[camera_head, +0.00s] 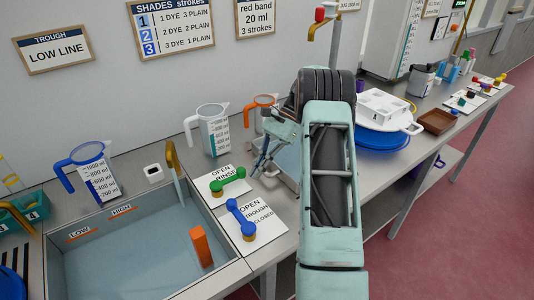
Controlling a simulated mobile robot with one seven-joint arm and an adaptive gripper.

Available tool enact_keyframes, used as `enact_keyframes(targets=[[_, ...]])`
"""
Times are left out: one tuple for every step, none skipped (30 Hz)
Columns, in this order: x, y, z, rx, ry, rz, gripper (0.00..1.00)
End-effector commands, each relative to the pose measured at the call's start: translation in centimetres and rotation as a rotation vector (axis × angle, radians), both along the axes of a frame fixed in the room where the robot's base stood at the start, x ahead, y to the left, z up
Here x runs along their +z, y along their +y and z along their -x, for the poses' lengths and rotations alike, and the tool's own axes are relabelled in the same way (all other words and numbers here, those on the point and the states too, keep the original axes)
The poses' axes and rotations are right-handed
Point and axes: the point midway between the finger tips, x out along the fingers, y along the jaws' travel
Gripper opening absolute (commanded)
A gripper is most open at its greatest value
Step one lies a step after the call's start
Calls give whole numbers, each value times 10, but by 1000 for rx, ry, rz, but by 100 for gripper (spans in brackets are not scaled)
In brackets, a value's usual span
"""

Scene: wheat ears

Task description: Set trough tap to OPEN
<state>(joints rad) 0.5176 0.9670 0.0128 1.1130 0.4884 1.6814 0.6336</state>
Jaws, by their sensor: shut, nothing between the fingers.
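The trough tap (240,216) has a blue lever on a brass base. It sits on a white card (266,228) reading OPEN, TROUGH and CLOSED, right of the sunken trough (130,262). The lever slants from the brass base up and left, along the card's left side near the word OPEN. My gripper (259,168) is shut and empty, above and beyond the tap, apart from the blue lever. My arm hides part of the bench behind it. Exact fingertip height is hard to tell.
A green rinse lever (229,180) on its own card lies just behind the blue one. A brass spout (174,168) overhangs the trough, and an orange block (200,246) stands inside.

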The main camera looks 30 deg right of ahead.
Motion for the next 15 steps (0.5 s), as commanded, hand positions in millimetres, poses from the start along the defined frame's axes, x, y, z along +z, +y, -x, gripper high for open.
enact_keyframes(targets=[[5,-7,-3,-1,-2,2,0],[8,-10,-5,-1,-3,1,0],[12,-14,-6,-1,-3,1,0],[16,-17,-7,-1,-3,1,0],[19,-19,-9,-1,-2,2,0],[23,-23,-10,-1,-2,2,0],[25,-25,-11,-1,-1,2,0],[27,-26,-12,-1,-1,1,0],[29,-29,-13,-1,-1,1,0],[31,-30,-13,0,-2,0,0],[33,-31,-14,0,0,1,0],[35,-33,-14,0,0,1,0],[36,-34,-15,-1,-1,2,0],[37,-34,-15,0,0,1,0],[38,-35,-15,0,1,0,0]])
